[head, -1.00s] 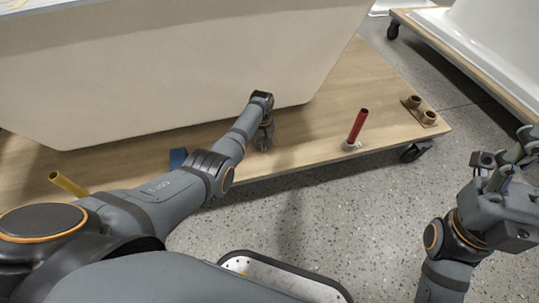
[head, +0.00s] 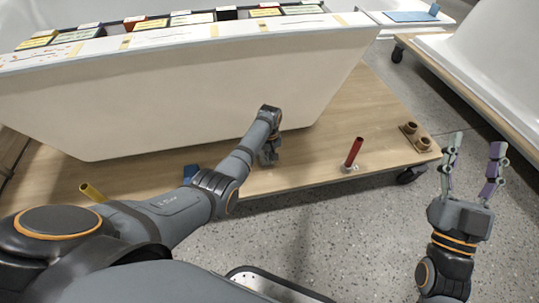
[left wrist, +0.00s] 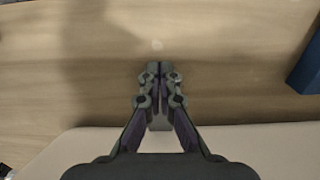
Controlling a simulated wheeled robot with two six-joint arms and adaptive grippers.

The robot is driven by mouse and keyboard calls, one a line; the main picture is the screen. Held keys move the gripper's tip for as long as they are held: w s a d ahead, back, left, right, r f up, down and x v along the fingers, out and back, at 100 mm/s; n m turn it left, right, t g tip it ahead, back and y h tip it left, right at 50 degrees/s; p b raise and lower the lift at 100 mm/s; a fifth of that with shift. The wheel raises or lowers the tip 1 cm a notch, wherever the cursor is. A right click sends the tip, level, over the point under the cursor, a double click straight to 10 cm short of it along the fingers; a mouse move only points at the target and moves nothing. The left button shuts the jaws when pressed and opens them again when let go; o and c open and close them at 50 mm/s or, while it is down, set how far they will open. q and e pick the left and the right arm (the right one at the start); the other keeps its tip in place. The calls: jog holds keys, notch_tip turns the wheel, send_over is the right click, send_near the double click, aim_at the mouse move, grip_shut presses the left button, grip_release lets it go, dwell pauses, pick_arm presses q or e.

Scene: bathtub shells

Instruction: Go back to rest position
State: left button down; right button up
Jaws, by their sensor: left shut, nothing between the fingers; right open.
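My left gripper (head: 268,156) hangs low beside the front wall of the bathtub shell (head: 200,105), over the wooden board of the wheeled dolly (head: 300,174). In the left wrist view the left gripper (left wrist: 159,72) has its fingers together, with nothing between them, above bare wood. My right gripper (head: 475,150) is open and empty at the right, fingers pointing up, in front of the floor and near the dolly's right corner. Whether the left fingertips touch the wood cannot be told.
A red post (head: 353,152) stands on the dolly, right of my left gripper. Brown cups (head: 416,134) sit at its right corner. Another tub (head: 490,70) stands on a dolly at right. Grey floor (head: 350,230) is open in front.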

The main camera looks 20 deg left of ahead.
jog(key=f, duration=0.1)
jog(key=w+f+g, duration=0.1)
jog(key=f+g, duration=0.1)
jog(key=f, duration=0.1)
jog(key=shift+w, duration=0.3)
